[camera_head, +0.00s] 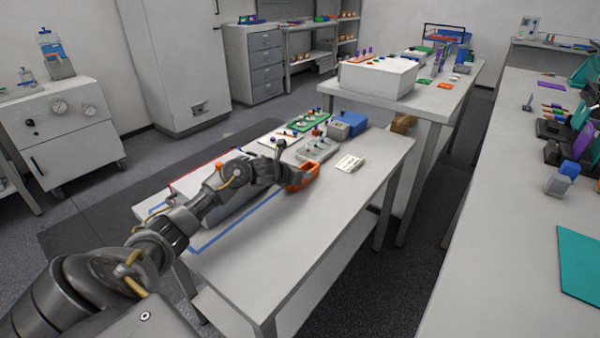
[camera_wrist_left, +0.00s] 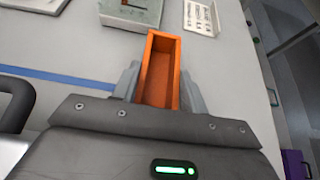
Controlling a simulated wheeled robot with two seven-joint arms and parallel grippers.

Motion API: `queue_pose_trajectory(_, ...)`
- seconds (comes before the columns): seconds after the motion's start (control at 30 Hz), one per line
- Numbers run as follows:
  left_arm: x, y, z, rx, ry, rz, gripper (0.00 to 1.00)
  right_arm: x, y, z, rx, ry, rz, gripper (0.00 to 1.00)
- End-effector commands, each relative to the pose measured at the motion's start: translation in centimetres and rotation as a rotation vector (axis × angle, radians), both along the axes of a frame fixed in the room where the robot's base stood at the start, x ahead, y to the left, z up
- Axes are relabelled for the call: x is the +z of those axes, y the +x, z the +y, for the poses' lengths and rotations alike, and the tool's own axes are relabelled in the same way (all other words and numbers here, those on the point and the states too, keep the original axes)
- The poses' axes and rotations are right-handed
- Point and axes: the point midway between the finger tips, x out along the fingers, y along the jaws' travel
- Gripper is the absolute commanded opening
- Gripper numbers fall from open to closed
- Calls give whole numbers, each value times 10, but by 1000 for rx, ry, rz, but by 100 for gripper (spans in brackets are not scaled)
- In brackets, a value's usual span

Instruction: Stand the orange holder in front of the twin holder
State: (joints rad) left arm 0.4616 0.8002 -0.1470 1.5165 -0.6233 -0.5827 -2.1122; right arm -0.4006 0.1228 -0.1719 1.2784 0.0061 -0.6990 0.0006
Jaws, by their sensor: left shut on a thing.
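The orange holder (camera_head: 304,176) is an open-topped rectangular box at the right end of my left arm in the head view. My left gripper (camera_head: 287,178) is shut on it. In the left wrist view the holder (camera_wrist_left: 161,68) sits between the two grey fingers, its empty inside showing. I cannot tell whether its base touches the table. A grey block with knobs or cells on top (camera_head: 318,149), perhaps the twin holder, stands just behind it. Its near part shows at the top of the wrist view (camera_wrist_left: 128,20). My right gripper is not in view.
The white worktable (camera_head: 300,250) is bare toward its front. A labelled white card (camera_head: 349,163) lies right of the holder. Blue tape (camera_head: 232,229) marks the table at left. A blue-and-grey box (camera_head: 347,124) and a green tray (camera_head: 303,123) stand farther back.

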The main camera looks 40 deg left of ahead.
Motion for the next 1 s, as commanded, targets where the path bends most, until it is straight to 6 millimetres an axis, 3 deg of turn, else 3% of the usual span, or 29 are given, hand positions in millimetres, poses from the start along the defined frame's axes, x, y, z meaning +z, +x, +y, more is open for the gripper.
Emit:
queue_pose_trajectory(0.4, -1, 0, 1, 1, 0, -3, 18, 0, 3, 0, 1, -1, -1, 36)
queue_pose_trajectory(0.43, -1, 0, 1, 1, 0, -2, 46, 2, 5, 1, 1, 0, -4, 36)
queue_pose_trajectory(0.57, 0, 0, 1, 1, 0, -2, 63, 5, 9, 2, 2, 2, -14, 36)
queue_pose_trajectory(1.0, 4, -4, 1, 1, 3, -2, 65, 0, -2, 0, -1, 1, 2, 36)
